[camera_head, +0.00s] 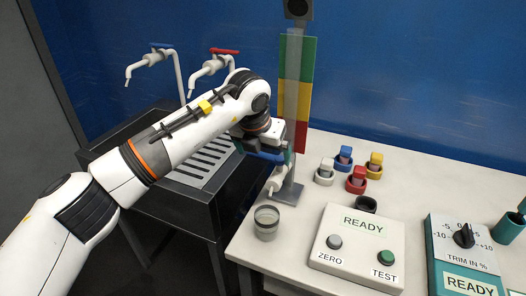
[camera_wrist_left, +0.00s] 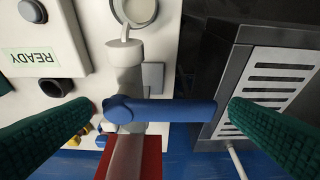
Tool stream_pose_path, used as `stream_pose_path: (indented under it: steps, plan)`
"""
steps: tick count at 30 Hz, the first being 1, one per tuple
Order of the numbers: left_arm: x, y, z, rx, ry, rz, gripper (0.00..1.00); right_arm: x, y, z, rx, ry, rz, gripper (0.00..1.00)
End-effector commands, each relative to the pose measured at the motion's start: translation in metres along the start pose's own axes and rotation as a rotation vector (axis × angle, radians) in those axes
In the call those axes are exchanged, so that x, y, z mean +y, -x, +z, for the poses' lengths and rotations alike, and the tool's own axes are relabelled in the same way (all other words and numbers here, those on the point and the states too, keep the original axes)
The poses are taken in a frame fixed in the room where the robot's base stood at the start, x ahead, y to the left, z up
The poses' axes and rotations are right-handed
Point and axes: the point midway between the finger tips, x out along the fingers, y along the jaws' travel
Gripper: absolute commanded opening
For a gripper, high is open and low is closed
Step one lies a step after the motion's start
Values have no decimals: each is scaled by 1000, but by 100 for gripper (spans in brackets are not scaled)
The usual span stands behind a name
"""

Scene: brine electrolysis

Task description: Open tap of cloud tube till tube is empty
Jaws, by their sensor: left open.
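The cloud tube (camera_head: 292,75) stands upright at the table's left edge, before a green, yellow and red board (camera_head: 309,85). Its blue tap lever (camera_wrist_left: 165,110) points sideways, across the tube, in the left wrist view. The liquid level cannot be told.
A black sink (camera_head: 205,160) with a slotted drainer and two taps stands left of the table. Several coloured stoppered holders, a READY box (camera_head: 362,222) with two buttons and a trim dial unit (camera_head: 463,245) are to the right.

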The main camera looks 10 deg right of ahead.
Motion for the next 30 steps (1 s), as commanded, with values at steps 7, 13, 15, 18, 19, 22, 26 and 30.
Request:
stream_pose_path:
  steps: [7,13,15,18,19,22,26,30]
  plan:
    - [0,43,0,6,-2,-2,100,1,-14,-2,0,0,0,36]
    - [-1,85,0,6,0,-3,100,2,-22,-2,0,0,2,36]
    - [0,96,0,5,0,-2,100,2,-24,-2,0,-1,2,36]
    - [0,108,0,4,1,-1,100,3,-26,-2,0,-1,3,36]
    - [0,110,0,4,1,-1,100,3,-26,-2,0,-1,3,36]
    - [0,115,0,3,2,-1,100,3,-26,-2,0,-1,4,36]
    - [0,116,0,2,2,-1,100,4,-26,-2,0,0,4,36]
    - [0,116,0,2,2,-1,100,4,-26,-2,0,0,4,36]
